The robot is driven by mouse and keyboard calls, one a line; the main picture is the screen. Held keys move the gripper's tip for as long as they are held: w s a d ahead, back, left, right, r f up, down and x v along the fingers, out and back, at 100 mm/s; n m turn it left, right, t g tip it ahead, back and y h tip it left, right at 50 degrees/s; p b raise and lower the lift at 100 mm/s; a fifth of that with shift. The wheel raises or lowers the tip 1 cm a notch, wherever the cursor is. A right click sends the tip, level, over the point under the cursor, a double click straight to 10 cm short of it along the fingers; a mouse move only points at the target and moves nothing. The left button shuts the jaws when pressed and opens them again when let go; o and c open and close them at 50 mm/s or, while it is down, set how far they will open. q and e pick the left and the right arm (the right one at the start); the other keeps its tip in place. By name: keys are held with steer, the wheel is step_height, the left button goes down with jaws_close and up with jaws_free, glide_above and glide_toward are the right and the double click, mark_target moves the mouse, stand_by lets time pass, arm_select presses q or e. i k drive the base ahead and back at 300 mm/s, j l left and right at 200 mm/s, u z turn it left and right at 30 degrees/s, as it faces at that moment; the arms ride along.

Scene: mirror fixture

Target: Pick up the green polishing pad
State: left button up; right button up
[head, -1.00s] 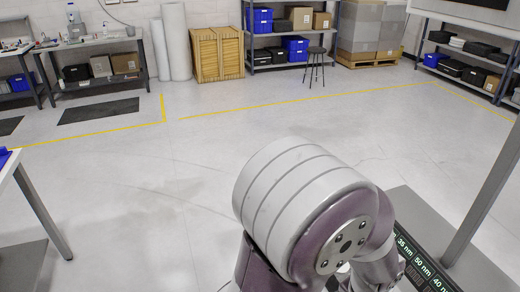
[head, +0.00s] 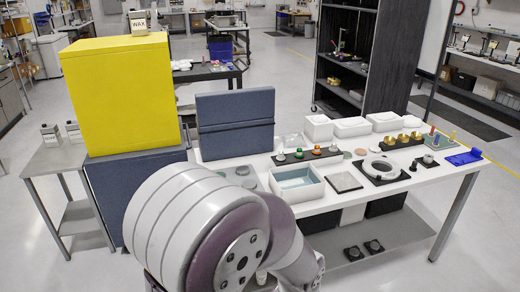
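A small dull green disc (head: 347,155), which looks like the green polishing pad, lies flat on the white workbench (head: 322,190), near the middle of its top. A pinkish disc (head: 360,152) lies just to its right. Greyish-green round pieces (head: 242,170) lie on a mat at the bench's left end, partly hidden by my arm. They are too small to tell exactly. Neither of my grippers shows in the head view. A large white and purple joint of my own arm fills the lower middle and stands in front of the bench's left part.
A white tub of pale liquid (head: 298,202), a ring fixture (head: 380,168), a row of knobbed pieces (head: 306,154) and a blue tray (head: 463,158) share the bench. A blue-grey panel (head: 236,124) and a yellow cabinet (head: 122,95) stand at left. Floor at lower right is clear.

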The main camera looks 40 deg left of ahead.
mark_target(299, 154)
steer(key=u, duration=1.05)
steer(key=i+l+z, duration=0.25)
steer(key=i, duration=1.15)
steer(key=i+l+z, duration=0.1)
steer(key=i+z, duration=0.2)
steer(key=i, duration=1.1)
